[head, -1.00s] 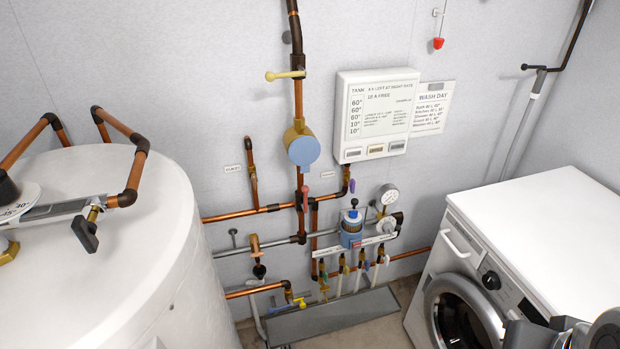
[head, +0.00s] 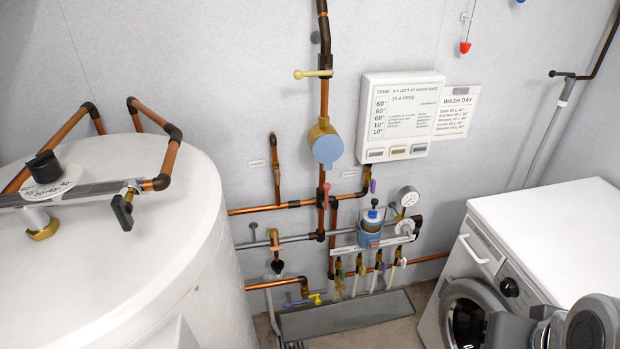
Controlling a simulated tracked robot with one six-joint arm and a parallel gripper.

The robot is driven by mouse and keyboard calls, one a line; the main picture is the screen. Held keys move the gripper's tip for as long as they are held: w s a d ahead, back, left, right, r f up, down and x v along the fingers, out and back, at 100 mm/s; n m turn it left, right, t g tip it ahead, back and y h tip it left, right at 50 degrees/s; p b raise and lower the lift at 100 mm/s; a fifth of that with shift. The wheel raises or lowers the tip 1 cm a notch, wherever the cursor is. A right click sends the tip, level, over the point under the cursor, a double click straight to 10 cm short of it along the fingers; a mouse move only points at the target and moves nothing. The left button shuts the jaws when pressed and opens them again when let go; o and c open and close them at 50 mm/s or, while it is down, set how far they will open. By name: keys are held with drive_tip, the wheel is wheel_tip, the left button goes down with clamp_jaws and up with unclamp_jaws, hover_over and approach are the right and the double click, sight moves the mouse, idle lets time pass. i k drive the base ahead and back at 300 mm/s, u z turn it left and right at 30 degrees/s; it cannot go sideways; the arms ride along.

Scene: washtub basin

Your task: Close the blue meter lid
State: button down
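The blue meter lid (head: 327,150) is a light blue disc on the front of a brass meter body (head: 318,130), on the vertical copper pipe at the middle of the head view. The disc covers the lower front of the body. I cannot tell from this angle whether it is fully shut or hanging open. Grey rounded links of my arm show at the lower right corner, far from the meter. My gripper's fingers are not in view.
A white tank (head: 120,250) fills the left. A washing machine (head: 550,230) stands at the right. Below the meter are a blue-bodied fitting (head: 371,222), a pressure gauge (head: 408,196), taps and a grey floor trough (head: 345,314). A yellow lever (head: 312,74) sits above the meter.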

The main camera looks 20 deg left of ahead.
sight(327, 149)
drive_tip(key=u, duration=1.6)
drive_tip(key=k, duration=0.85)
drive_tip(key=z, duration=0.4)
drive_tip(key=i, duration=1)
drive_tip(key=z, duration=0.05)
